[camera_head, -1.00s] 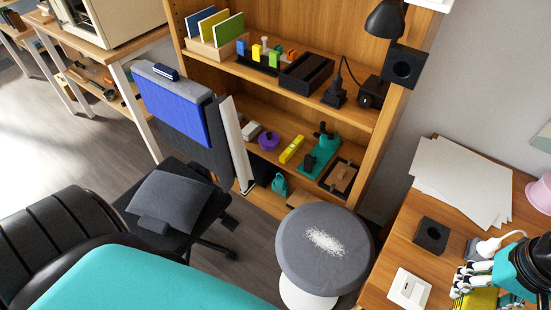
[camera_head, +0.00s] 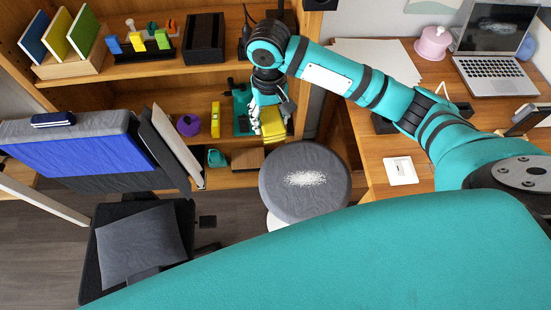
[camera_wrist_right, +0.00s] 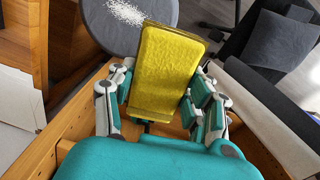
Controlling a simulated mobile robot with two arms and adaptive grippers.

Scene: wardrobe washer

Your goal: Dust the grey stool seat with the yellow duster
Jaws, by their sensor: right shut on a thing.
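The grey stool (camera_head: 320,200) stands in front of the shelf, with a patch of white dust (camera_head: 305,178) on its round seat. My right gripper (camera_head: 268,112) is shut on the yellow duster (camera_head: 274,124) and holds it above and behind the stool, in front of the shelf. In the right wrist view the duster (camera_wrist_right: 165,70) sits between the fingers, and the dust (camera_wrist_right: 126,12) and stool seat (camera_wrist_right: 98,38) lie beyond it. The duster looks apart from the seat. My left gripper is not in view.
The wooden shelf (camera_head: 215,77) stands close behind the right gripper. The desk (camera_head: 385,150) with a laptop (camera_head: 498,75) is to the right. A dark chair with a grey cushion (camera_head: 140,243) stands left of the stool. Boards with blue cloth (camera_head: 75,158) lean by the shelf.

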